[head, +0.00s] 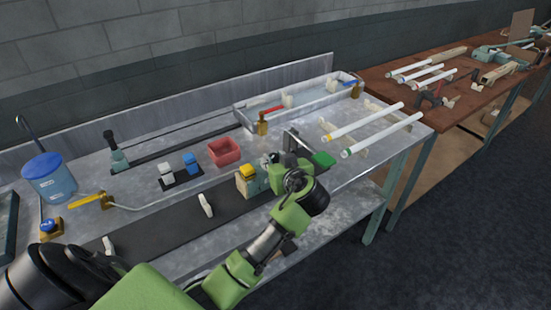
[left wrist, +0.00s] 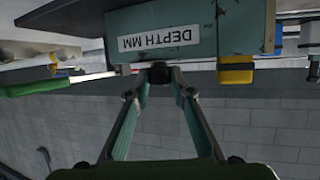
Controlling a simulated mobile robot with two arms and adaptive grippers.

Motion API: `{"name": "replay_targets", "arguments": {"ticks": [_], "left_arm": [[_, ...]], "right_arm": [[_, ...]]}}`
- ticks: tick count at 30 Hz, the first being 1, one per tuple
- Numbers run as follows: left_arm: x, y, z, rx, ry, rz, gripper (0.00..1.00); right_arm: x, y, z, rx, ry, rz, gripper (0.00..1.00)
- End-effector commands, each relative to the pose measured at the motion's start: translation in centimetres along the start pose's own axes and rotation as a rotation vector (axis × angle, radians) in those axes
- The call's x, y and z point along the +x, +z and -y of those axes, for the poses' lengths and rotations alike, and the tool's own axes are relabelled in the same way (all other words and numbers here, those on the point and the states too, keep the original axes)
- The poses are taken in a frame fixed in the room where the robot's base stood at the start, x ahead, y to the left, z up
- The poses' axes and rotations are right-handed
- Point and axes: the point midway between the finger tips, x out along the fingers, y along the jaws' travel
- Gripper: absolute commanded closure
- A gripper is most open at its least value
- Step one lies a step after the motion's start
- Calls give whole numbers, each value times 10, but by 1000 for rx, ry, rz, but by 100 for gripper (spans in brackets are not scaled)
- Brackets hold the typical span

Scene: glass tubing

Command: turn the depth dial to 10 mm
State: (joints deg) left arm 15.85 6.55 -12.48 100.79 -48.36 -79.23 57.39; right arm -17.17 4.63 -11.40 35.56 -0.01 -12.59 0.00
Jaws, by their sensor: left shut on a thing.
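A teal box (left wrist: 203,40) with a white label (left wrist: 158,39) reading DEPTH MM fills the top of the left wrist view, where the scene looks upside down. My left gripper (left wrist: 161,76) is shut on the small depth dial (left wrist: 160,67) by the label. The fingertips hide most of the dial, and I cannot read its setting or any scale. In the head view my left gripper (head: 291,166) is at the teal box (head: 260,184), which has a yellow block (head: 246,170) on it. The dial is hidden there. My right gripper is out of view.
A red bin (head: 225,152), a blue tub (head: 49,177) and a clear tray (head: 300,105) stand on the metal bench. White tubes (head: 383,134) lie on supports to the right. Dark mat (head: 165,232) lies along the front. A wooden table (head: 470,98) stands beyond.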

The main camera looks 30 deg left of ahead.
Motion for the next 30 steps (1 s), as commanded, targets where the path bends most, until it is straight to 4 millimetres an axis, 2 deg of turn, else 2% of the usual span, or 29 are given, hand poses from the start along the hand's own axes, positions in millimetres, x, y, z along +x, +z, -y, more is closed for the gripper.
{"name": "replay_targets", "arguments": {"ticks": [8, 24, 30], "left_arm": [[0, -2, 5, 61, 141, -1, 100], [3, -8, 12, 261, 602, -4, 100], [5, -6, 13, 317, 739, -4, 100]], "right_arm": [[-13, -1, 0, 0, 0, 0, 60], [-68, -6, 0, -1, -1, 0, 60], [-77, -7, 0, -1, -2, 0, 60]]}}
